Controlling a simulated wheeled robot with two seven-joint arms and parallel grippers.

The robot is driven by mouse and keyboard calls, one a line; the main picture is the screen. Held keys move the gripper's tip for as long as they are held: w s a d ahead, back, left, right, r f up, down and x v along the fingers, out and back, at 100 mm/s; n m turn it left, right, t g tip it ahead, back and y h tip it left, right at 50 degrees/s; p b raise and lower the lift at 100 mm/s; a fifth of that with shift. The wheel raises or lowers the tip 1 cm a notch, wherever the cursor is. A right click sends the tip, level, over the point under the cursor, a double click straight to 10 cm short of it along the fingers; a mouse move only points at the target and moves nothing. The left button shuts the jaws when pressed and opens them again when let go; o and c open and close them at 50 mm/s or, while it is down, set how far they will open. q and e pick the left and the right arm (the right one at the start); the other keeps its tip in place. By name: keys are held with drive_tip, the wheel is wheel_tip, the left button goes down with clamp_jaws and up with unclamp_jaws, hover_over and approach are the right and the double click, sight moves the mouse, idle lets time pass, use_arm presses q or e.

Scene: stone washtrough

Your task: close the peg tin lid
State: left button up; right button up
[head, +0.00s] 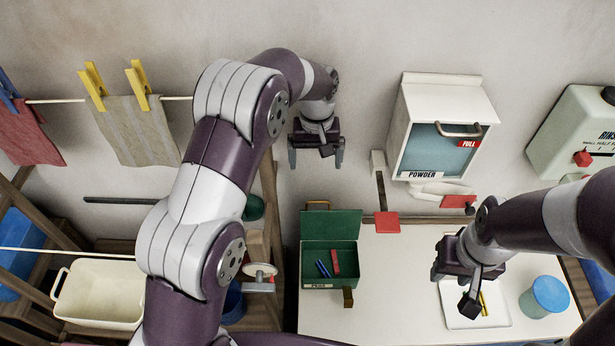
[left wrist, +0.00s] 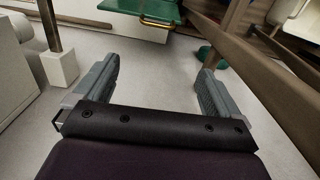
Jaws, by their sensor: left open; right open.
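The peg tin (head: 307,262) is a dark green box with a small label on its front, standing on the white worktop. Its green lid (head: 318,224) is raised at the back, so the tin is open. Blue pegs (head: 323,268) and a red peg (head: 335,262) lie inside. A brown tab (head: 348,297) hangs at the front right. My left gripper (head: 316,160) is open and empty, in front of the wall above the lid and apart from it. Its spread fingers also show in the left wrist view (left wrist: 155,88). My right gripper (head: 455,290) is open, over a white tray.
The white tray (head: 494,319) holds yellow pieces, partly hidden by my right gripper. A blue cup (head: 547,297) stands to its right. A powder box (head: 440,125) and a red paddle (head: 387,222) are right of my left gripper.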

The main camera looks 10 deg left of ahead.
use_arm(q)
drive_tip(key=f, duration=0.3)
drive_tip(key=s+d+f+b, duration=0.1)
drive_tip(key=f, duration=0.3)
drive_tip(key=s+f+b, duration=0.1)
drive_tip(key=f, duration=0.3)
drive_tip(key=shift+s+d+f, duration=0.15)
drive_tip(key=shift+d, duration=0.2)
drive_tip(key=shift+w+a+f, duration=0.15)
drive_tip(key=shift+w+a, duration=0.05)
drive_tip(key=shift+w, duration=0.05)
drive_tip(key=c, duration=1.5)
drive_tip(key=shift+s+d, duration=0.1)
use_arm(e)
drive_tip(key=shift+s+d+f, duration=0.35)
drive_tip(key=shift+s+f, duration=0.2)
drive_tip(key=shift+f, duration=0.05)
drive_tip(key=shift+s+d+f, duration=0.35)
drive_tip(key=shift+s+f, duration=0.15)
drive_tip(key=shift+f, duration=0.05)
